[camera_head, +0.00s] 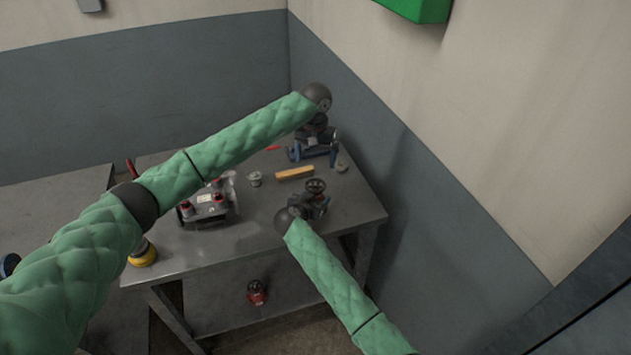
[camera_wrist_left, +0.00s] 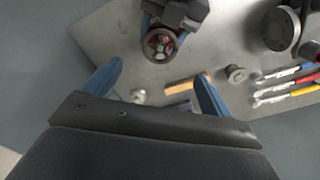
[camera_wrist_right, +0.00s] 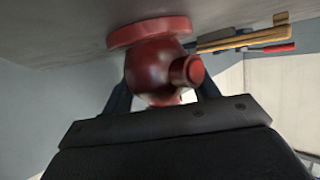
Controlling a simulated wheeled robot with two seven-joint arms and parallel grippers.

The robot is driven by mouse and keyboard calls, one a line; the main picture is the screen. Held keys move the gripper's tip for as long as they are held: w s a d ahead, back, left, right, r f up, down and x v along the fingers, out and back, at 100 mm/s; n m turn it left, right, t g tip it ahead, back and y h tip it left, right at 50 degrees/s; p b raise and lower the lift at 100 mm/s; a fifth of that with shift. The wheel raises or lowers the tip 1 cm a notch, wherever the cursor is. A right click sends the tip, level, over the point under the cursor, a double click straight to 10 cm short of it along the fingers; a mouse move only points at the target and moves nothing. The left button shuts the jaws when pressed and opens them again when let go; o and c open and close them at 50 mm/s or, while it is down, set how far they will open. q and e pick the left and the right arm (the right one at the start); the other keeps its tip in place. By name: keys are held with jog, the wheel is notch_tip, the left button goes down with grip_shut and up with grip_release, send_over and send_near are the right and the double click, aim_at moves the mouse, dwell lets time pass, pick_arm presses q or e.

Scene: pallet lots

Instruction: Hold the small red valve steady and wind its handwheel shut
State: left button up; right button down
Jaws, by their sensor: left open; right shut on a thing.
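The small red valve (camera_wrist_right: 158,68) is between the fingers of my right gripper (camera_head: 316,208), which is shut on its round body. A round flange sits at one end of the valve, close against the tabletop; I cannot tell whether it touches. A dark spoked handwheel (camera_head: 316,185) tops the valve in the head view; it also shows in the left wrist view (camera_wrist_left: 160,43). My left gripper (camera_head: 313,156) is open and empty above the back of the table. Its blue fingers, spread apart in the left wrist view (camera_wrist_left: 160,72), are clear of the handwheel.
The grey table (camera_head: 243,243) also holds a grey-and-red device (camera_head: 207,206), a small metal fitting (camera_head: 255,179), a wooden-handled tool (camera_head: 294,173) and several pliers (camera_wrist_left: 285,87). Another red valve (camera_head: 257,291) stands below the tabletop. Walls close off the back and right.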

aim_at(316, 184)
pick_arm(q)
notch_tip(316, 184, down, 10)
jog(key=shift+r, duration=0.1)
dwell(0.4)
jog(key=c, duration=1)
